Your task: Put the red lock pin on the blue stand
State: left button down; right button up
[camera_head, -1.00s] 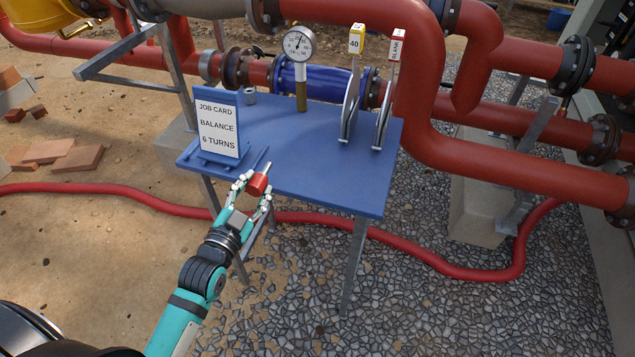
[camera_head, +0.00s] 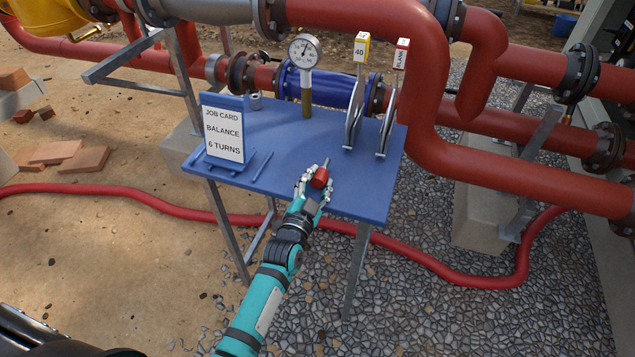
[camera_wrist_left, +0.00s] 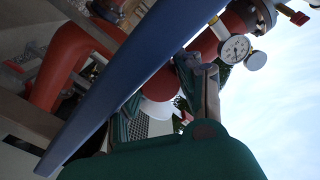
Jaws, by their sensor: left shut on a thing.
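The red lock pin (camera_head: 320,178) is a short red cylinder with a thin grey tip at its upper end. My left gripper (camera_head: 313,182) is shut on it, near the front edge of the blue stand (camera_head: 300,148), a flat blue table on grey legs. The gap between pin and stand top cannot be judged in the head view. In the left wrist view the stand (camera_wrist_left: 130,75) shows edge-on as a diagonal blue slab, with my dark teal gripper (camera_wrist_left: 158,100) beside it; the fingers there are partly hidden. My right gripper is not in view.
A job card holder (camera_head: 223,130) stands on the stand's left, with a thin blue rod (camera_head: 262,166) beside it. A pressure gauge (camera_head: 305,50) and two tagged plates (camera_head: 355,110) stand toward the back. The middle of the top is clear. Red pipes (camera_head: 440,150) run behind and right.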

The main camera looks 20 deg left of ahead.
pick_arm(q)
jog(key=shift+f, duration=0.25)
